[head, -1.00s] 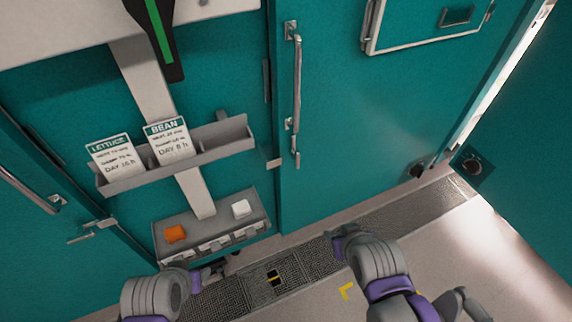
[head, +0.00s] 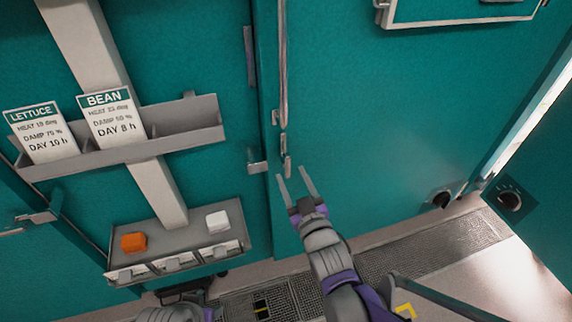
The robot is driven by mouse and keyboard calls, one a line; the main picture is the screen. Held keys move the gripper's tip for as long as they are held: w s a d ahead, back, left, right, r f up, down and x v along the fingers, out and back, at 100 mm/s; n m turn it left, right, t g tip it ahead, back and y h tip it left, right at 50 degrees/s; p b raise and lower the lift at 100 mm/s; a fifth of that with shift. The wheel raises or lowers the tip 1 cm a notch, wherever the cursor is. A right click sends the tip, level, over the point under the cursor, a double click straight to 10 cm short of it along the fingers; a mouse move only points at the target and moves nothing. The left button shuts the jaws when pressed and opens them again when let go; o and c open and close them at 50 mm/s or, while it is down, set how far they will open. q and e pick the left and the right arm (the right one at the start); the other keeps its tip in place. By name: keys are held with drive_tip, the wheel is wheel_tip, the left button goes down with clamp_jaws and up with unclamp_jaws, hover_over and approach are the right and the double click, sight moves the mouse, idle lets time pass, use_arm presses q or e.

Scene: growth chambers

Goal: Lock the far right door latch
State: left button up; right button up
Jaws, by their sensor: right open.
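The far right door (head: 390,110) is a teal panel and looks closed. Its latch (head: 287,162) is a small metal lever near the door's left edge, just below the long vertical handle (head: 283,70), and hangs roughly upright. A metal catch plate (head: 257,167) sits to its left across the door gap. My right gripper (head: 292,174) is open and empty, its two thin fingers pointing up just below the latch. Whether they touch it is unclear. My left gripper (head: 184,294) is low at the bottom edge, dark and partly cut off, so its jaws are unclear.
A grey holder (head: 180,143) carries LETTUCE (head: 38,132) and BEAN (head: 112,118) cards. Below it, a grey tray (head: 185,238) holds an orange block (head: 133,242) and a white block (head: 218,222). A dark knob (head: 442,198) is low on the right. A floor grate (head: 400,258) runs along the doors.

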sight(289, 169)
drive_tip(key=x, duration=0.6)
drive_tip(key=shift+d+b, duration=0.1)
drive_tip(key=shift+b, duration=0.2)
drive_tip(key=shift+s, duration=0.1)
clamp_jaws()
idle(0.9)
